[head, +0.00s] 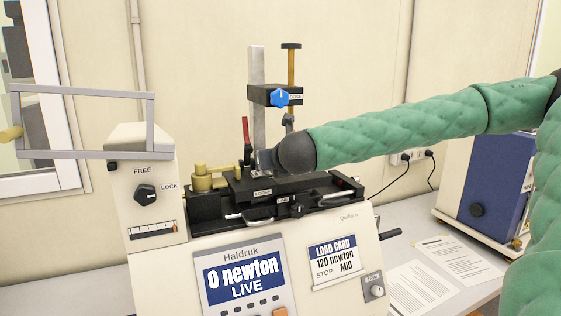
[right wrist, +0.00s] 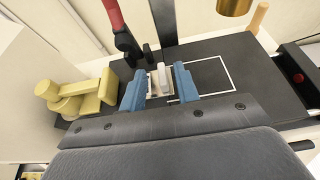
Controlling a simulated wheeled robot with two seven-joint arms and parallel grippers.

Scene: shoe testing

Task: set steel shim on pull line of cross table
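The cross table (head: 318,187) is the dark plate on top of the tester, and its dark surface (right wrist: 213,72) fills the middle of the right wrist view. A white outlined rectangle (right wrist: 229,73) is marked on it. A small pale piece with an upright tab (right wrist: 162,76), apparently the steel shim, is at the left side of this outline. My right gripper (right wrist: 160,84) has its blue fingers apart, one on each side of the tab. Whether they touch the piece's base is unclear. In the head view my right gripper (head: 262,160) is low over the table. My left gripper is not visible.
A yellow clamp (right wrist: 78,92) stands left of the table, with a red lever (right wrist: 115,16) behind it. A post with a blue knob (head: 280,97) rises behind my gripper. The display reads 0 newton (head: 243,278). Papers (head: 420,285) lie at right.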

